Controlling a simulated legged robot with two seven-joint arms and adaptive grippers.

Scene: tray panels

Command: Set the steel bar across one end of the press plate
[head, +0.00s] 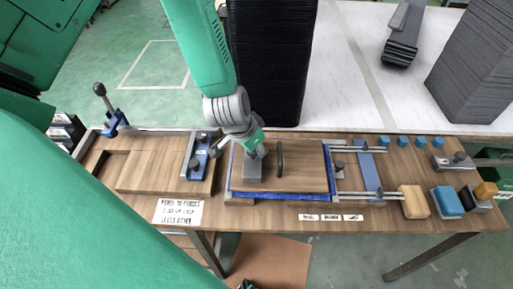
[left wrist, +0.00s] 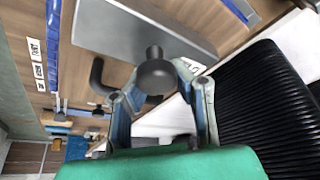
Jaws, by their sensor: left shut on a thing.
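The press plate (head: 300,178) is a wooden panel with a black handle (head: 280,157), lying over a blue-edged frame on the bench. The steel bar (head: 253,172) is a grey block at the plate's left end, running front to back beside the handle. My left gripper (head: 253,148) is above it. In the left wrist view, my left gripper (left wrist: 160,95) is shut on the bar's dark knob (left wrist: 155,72), with the grey bar (left wrist: 140,30) beyond. I cannot tell whether the bar touches the plate. The gripper and arm hide the bar's far end. My right gripper is not in view.
A blue bracket with knobs (head: 199,160) stands left of the plate. Rails and a blue crossbar (head: 368,172) lie to its right. Several blocks and a grey knobbed block (head: 453,161) sit at the right. A tall black stack (head: 270,60) stands close behind my arm.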

